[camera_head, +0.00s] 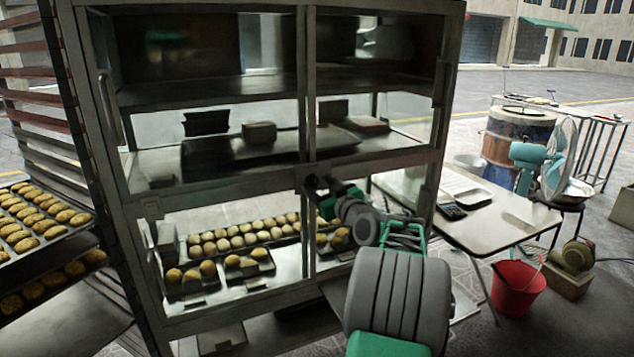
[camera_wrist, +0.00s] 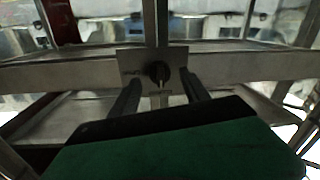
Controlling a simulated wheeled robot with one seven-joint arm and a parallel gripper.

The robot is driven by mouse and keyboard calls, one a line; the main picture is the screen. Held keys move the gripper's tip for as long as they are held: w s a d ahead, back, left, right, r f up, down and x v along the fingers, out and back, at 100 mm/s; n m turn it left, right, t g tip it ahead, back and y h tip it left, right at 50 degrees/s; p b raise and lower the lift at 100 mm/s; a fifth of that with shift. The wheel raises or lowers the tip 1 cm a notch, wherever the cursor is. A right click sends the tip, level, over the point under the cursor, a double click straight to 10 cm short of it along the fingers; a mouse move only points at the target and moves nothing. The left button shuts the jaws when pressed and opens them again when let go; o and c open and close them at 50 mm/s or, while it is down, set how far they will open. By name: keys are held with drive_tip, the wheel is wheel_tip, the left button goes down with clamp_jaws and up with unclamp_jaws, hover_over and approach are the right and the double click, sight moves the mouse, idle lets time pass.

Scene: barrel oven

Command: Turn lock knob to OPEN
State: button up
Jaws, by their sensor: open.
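The lock knob (camera_wrist: 159,73) is a small dark round knob on a grey plate (camera_wrist: 134,62) at the middle of the cabinet's cross rail, in the wrist view. In the head view the plate area lies where the rail meets the centre post, beside my gripper (camera_head: 318,187). My gripper (camera_wrist: 158,92) is open, and its two dark fingers point at the rail, one to each side below the knob. They do not appear closed on it. The knob's markings are too small to read.
The glass-fronted cabinet (camera_head: 305,90) holds trays of buns (camera_head: 245,236) on its lower shelf. A bun rack (camera_head: 40,235) stands at the left. A table (camera_head: 500,222), red bucket (camera_head: 518,288), fan (camera_head: 558,158) and barrel (camera_head: 515,140) stand at the right.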

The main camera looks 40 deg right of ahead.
drive_tip(key=shift+x, duration=0.85)
drive_tip(key=shift+c, duration=0.3)
clamp_jaws()
